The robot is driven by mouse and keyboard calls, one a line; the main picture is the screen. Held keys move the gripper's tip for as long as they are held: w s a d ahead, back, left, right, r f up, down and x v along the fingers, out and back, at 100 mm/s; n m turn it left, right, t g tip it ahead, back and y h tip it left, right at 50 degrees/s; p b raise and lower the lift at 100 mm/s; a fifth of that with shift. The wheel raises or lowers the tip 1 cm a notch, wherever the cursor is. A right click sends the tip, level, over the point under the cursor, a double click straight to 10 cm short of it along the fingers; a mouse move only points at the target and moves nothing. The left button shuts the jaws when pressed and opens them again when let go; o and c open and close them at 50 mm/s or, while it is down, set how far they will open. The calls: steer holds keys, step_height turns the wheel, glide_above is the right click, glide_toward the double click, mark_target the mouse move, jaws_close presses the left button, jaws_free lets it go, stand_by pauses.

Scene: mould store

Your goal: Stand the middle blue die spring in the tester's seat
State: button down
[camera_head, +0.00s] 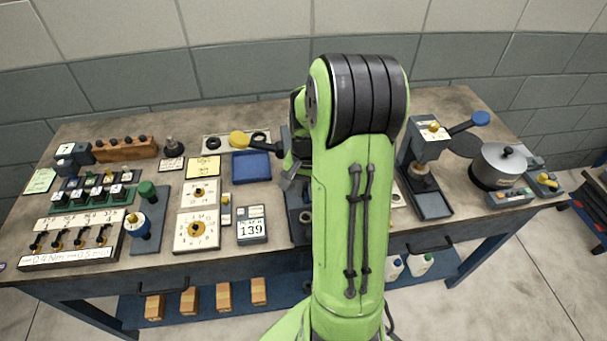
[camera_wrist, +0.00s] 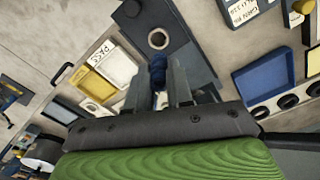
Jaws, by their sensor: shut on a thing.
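My gripper (camera_wrist: 160,88) is in the lower middle of the wrist view, shut on a dark blue spring (camera_wrist: 158,68) between its fingertips. A dark blue-grey tester base with a pale ringed round seat (camera_wrist: 158,39) lies just beyond the spring in that view. The seat looks empty, and the spring appears apart from it; its height above the base I cannot tell. In the head view my green arm hides most of the tester and the held spring. I cannot make out the other springs.
In the head view, a press (camera_head: 430,170) and a pot (camera_head: 497,165) stand right; gauges and a 139 display (camera_head: 251,226) stand left.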

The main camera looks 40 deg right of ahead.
mark_target(306, 203)
steer(key=shift+a+f, duration=0.15)
steer(key=shift+a, duration=0.3)
steer(key=shift+s+f+m, duration=0.1)
steer(key=shift+m, duration=0.2)
steer(key=shift+s+d+f+b, duration=0.2)
steer(key=shift+d+f+b, duration=0.15)
steer(key=shift+f+b, duration=0.25)
steer(key=f+b, duration=0.2)
steer(key=f, duration=0.1)
steer(key=shift+w+a, duration=0.15)
steer(key=shift+a, duration=0.05)
steer(key=shift+f+b, duration=0.35)
steer(key=shift+b, duration=0.2)
steer(key=shift+d+f+b, duration=0.1)
steer(key=shift+f+b, duration=0.75)
steer(key=shift+f, duration=0.2)
steer(key=c, duration=0.5)
jaws_free()
steer(key=shift+r, duration=0.1)
